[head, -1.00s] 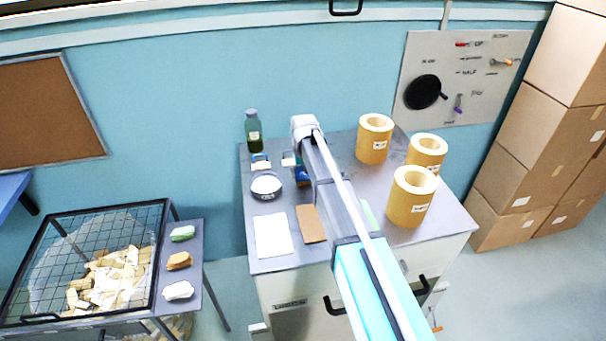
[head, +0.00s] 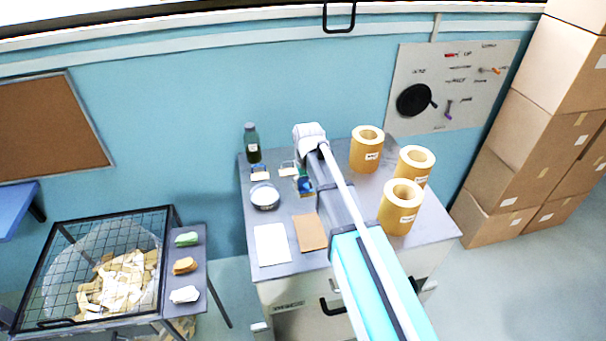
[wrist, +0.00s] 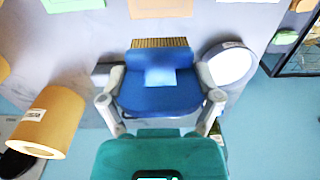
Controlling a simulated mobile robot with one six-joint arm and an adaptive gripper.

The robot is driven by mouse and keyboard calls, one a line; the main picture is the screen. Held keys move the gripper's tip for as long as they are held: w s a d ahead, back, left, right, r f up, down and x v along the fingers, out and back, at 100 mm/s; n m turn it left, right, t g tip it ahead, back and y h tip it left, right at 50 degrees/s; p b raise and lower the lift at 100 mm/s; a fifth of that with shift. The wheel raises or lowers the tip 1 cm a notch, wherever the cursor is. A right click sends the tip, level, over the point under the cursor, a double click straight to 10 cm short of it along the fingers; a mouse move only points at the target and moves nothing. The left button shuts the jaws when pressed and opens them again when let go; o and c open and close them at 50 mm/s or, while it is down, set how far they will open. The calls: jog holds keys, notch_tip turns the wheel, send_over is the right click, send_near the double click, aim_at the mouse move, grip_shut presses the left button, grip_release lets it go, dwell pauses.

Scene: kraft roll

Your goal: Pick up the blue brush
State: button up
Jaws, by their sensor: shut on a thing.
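The blue brush (wrist: 160,95), with tan bristles along its far edge and a light blue patch on its body, sits between the two grey fingers of my gripper (wrist: 160,100) in the wrist view. The fingers press on its left and right sides. In the head view my gripper (head: 303,178) is over the grey cabinet top, and a small blue part of the brush (head: 307,189) shows below it. My arm hides part of this area. I cannot tell for sure whether the brush is clear of the surface.
The cabinet top (head: 285,212) also bears a round white dish (head: 265,196), a green bottle (head: 252,143), white and brown sheets, and three yellow rolls (head: 400,207) at the right. A mesh-topped bin (head: 100,265) is at the left.

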jog(key=shift+s+d+r+p, duration=0.2)
jog(key=shift+s+r, duration=0.1)
jog(key=shift+s, duration=0.3)
jog(key=shift+s+d+r+p, duration=0.2)
jog(key=shift+s+r, duration=0.05)
jog(key=shift+s, duration=0.4)
jog(key=shift+s+d+r+p, duration=0.2)
jog(key=shift+s+r, duration=0.1)
jog(key=shift+s, duration=0.3)
jog(key=o, duration=0.5)
jog(key=shift+c, duration=0.2)
jog(key=c, duration=0.3)
